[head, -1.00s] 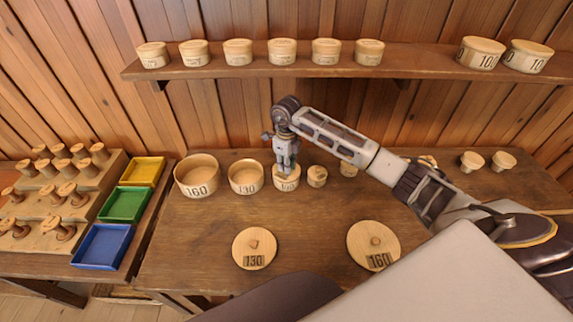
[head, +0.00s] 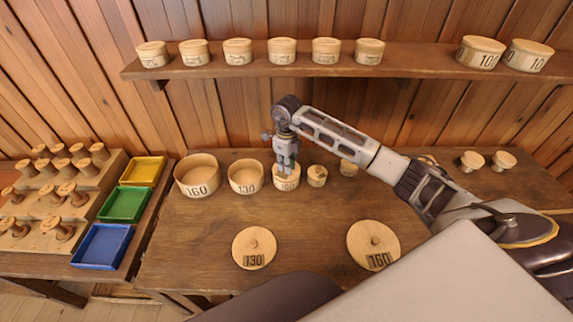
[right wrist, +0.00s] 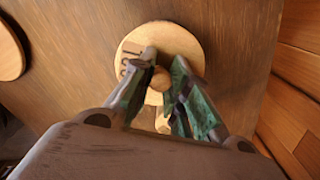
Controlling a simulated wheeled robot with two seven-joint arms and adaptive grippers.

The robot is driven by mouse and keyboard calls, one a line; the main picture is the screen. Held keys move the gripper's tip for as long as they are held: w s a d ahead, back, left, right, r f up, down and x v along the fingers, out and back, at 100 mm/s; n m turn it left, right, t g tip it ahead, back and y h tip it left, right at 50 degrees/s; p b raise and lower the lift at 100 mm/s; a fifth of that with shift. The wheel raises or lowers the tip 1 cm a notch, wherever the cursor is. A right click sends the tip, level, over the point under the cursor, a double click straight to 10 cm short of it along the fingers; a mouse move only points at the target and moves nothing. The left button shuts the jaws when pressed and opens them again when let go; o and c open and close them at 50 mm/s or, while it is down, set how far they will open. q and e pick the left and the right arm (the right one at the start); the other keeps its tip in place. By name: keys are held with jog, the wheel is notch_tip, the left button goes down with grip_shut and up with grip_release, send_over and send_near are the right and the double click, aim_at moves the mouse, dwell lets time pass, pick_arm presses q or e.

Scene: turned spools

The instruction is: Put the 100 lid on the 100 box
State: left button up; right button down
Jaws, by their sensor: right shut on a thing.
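The 100 box (head: 287,183) stands on the table, in the row to the right of the 130 box. My right gripper (head: 286,169) points down at its top. In the right wrist view the 100 lid (right wrist: 130,50) is a pale wooden disc with a dark number and a round knob. My right gripper (right wrist: 163,62) is shut on this lid by its knob. The lid is at the top of the 100 box; whether it is fully seated I cannot tell. My left gripper is not in view.
The open 160 box (head: 197,175) and 130 box (head: 245,177) stand to the left. The 130 lid (head: 254,243) and 160 lid (head: 373,240) lie in front. A small box (head: 317,176) is close on the right. A shelf (head: 420,82) with several round boxes runs behind.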

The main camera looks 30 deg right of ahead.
jog(key=shift+f, duration=0.2)
dwell(0.3)
dwell(0.3)
jog(key=c, duration=0.9)
grip_release()
jog(key=shift+r+p, duration=0.3)
jog(key=shift+r, duration=0.6)
dwell(0.5)
